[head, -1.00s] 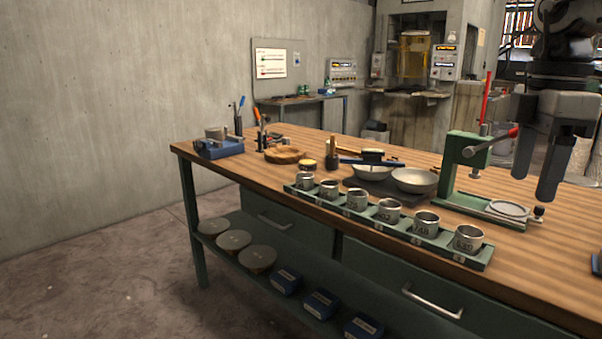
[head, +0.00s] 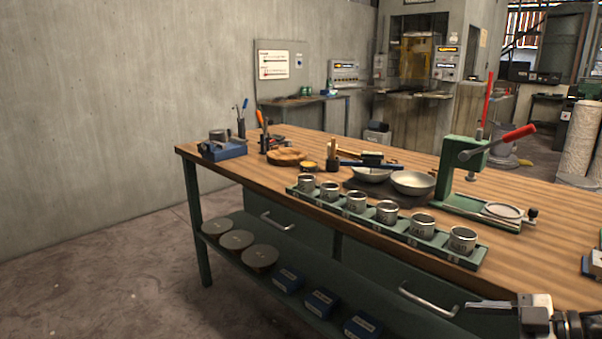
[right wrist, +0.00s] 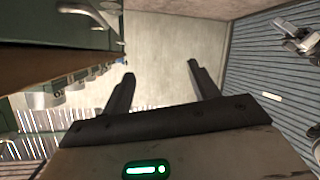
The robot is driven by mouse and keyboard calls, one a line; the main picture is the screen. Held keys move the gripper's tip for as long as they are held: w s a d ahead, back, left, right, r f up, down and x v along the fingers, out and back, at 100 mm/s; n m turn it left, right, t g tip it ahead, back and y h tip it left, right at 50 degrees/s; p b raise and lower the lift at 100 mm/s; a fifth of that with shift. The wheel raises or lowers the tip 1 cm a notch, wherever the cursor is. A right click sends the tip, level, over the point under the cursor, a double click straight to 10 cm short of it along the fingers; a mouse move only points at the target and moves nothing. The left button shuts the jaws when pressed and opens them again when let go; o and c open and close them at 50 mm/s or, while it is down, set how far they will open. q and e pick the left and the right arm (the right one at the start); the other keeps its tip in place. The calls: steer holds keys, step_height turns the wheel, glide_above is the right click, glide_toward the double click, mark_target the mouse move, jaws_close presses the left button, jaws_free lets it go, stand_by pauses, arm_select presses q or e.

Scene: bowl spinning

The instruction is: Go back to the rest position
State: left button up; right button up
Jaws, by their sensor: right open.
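My right gripper (head: 486,305) is at the lower right of the head view, in front of the workbench's front edge, pointing left. In the right wrist view its two dark fingers (right wrist: 160,84) are spread apart with nothing between them, so it is open and empty. The bench front and its cups lie along the left of that view. My left gripper is not in view. The six-place-style green rack (head: 400,233) with several metal cups stands along the front of the bench top. Two pale bowls, one clear at the right (head: 413,183), sit behind it.
The wooden bench top (head: 560,225) holds a green press (head: 465,170) with a red lever, a wooden piece (head: 286,157) and a blue stand (head: 222,150). A drawer handle (head: 428,302) sticks out near my right gripper. Open floor (head: 120,275) lies at the left.

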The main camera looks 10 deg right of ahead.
steer(key=s+a+f+m+h, duration=0.2)
steer(key=s+a+f+m, duration=0.1)
steer(key=a, duration=0.4)
steer(key=s+a+f+m+t+h+p, duration=0.1)
steer(key=s+a+f+m+h, duration=0.1)
steer(key=s+a+f+m, duration=0.2)
steer(key=s+a+f+m+h, duration=0.2)
steer(key=s+a+f, duration=0.3)
steer(key=a, duration=0.5)
step_height(320, 180, down, 3)
steer(key=shift+r+m+t+h+p, duration=0.2)
steer(key=shift+m+t+h+p, duration=0.15)
steer(key=shift+m, duration=0.55)
